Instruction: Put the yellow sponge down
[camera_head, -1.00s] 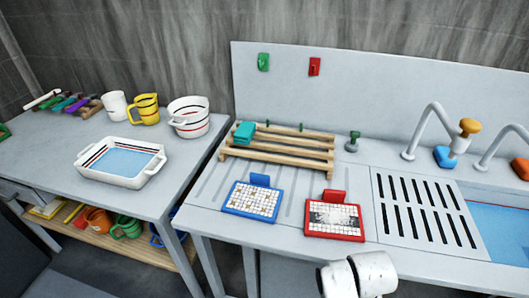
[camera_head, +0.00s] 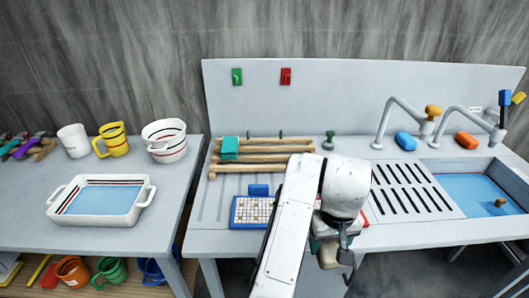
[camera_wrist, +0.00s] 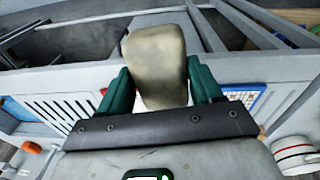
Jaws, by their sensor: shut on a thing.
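The yellow sponge (camera_wrist: 155,62) looks pale beige-yellow in the wrist view. It is a rounded block held between the green fingers of my gripper (camera_wrist: 157,86), which is shut on it. In the head view my gripper (camera_head: 336,240) hangs at the counter's front edge, right of the blue-framed mosaic panel (camera_head: 250,212). The sponge (camera_head: 328,257) shows below it, over or just in front of that edge; no contact with the counter is visible. My arm hides most of the red-framed panel (camera_head: 365,217).
A wooden rack (camera_head: 270,158) with a teal sponge (camera_head: 229,148) stands behind. The slotted drainboard (camera_head: 415,190) and water-filled sink (camera_head: 470,193) lie right. A white tray (camera_head: 62,212) is on the left table.

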